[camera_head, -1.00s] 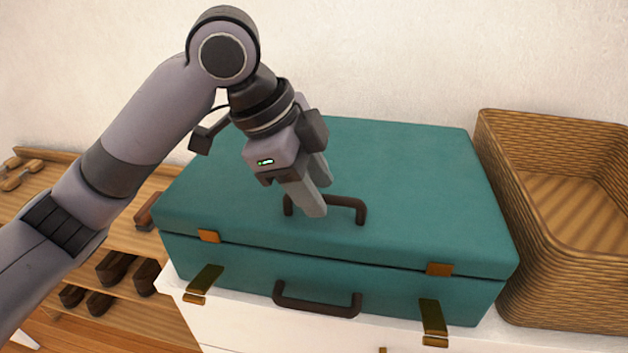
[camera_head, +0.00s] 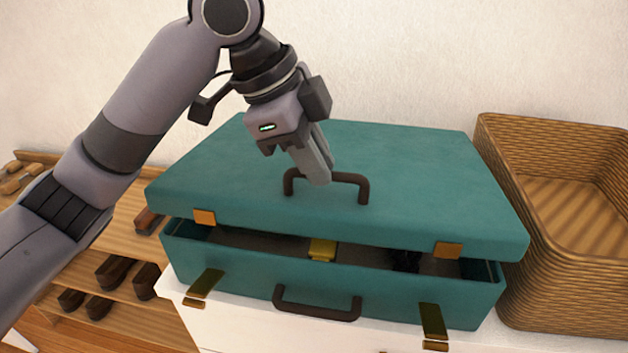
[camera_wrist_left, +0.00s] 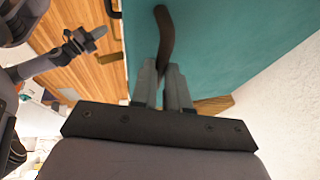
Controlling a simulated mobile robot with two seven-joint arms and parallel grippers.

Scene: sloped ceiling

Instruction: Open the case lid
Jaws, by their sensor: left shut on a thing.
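The teal case (camera_head: 230,271) stands on a white cabinet. Its lid (camera_head: 420,165) is raised a little at the front, leaving a dark gap, and is still joined at the back. My left gripper (camera_head: 320,178) is shut on the dark brown lid handle (camera_head: 362,188) on top; the handle also shows between the fingers in the left wrist view (camera_wrist_left: 164,35). Two brass latches (camera_head: 205,284) (camera_head: 433,321) hang down unfastened at the front. A second handle (camera_head: 318,309) is on the case front. My right gripper is not in the head view.
A wicker basket (camera_head: 560,270) stands close on the right of the case. A yellow thing (camera_head: 322,250) shows inside the case through the gap. A wooden shoe rack (camera_head: 85,262) with dark shoes is at the left. A plain wall is behind.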

